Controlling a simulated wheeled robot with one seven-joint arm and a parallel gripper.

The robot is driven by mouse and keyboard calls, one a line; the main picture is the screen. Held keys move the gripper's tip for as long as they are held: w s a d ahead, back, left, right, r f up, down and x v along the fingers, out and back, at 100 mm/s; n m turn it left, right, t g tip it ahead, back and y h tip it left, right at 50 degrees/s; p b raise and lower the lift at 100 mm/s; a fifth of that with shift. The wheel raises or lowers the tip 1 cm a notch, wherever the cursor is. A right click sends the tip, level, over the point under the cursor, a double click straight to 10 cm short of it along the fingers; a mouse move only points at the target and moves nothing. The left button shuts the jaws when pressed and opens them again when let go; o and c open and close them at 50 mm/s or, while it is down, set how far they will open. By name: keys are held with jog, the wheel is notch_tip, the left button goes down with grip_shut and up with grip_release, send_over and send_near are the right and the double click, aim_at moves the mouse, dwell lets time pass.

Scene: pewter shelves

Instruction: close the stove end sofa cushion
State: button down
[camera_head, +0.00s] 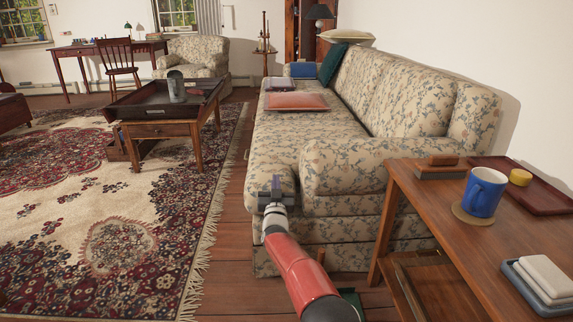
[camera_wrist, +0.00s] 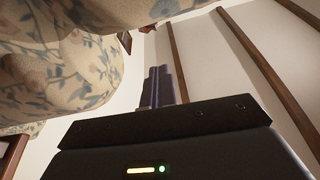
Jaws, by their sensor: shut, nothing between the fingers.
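The floral sofa (camera_head: 405,95) stands along the right wall; its near seat cushion (camera_head: 276,143) lies beside the near armrest (camera_head: 345,165). No stove shows, so I cannot tell which end is the stove end. My gripper (camera_head: 276,181) is shut and empty, in front of the sofa's near front corner, by the cushion's front edge. I cannot tell whether it touches the fabric. In the wrist view, the shut fingers (camera_wrist: 160,85) point up the picture, with floral fabric (camera_wrist: 65,70) close to their left and above.
A wooden side table (camera_head: 440,215) with a blue mug (camera_head: 484,192) and a tray stands right of my arm. A coffee table (camera_head: 165,128) stands on the rug. Bare floor (camera_head: 232,225) lies left of my arm.

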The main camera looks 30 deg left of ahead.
jog(key=shift+n, duration=0.7)
jog(key=shift+f+b, duration=0.5)
jog(key=shift+f, duration=2.2)
notch_tip(320, 180, up, 5)
jog(key=p+v, duration=0.1)
jog(key=v, duration=0.8)
jog(key=shift+s+d+r, duration=0.25)
jog(key=shift+s, duration=0.2)
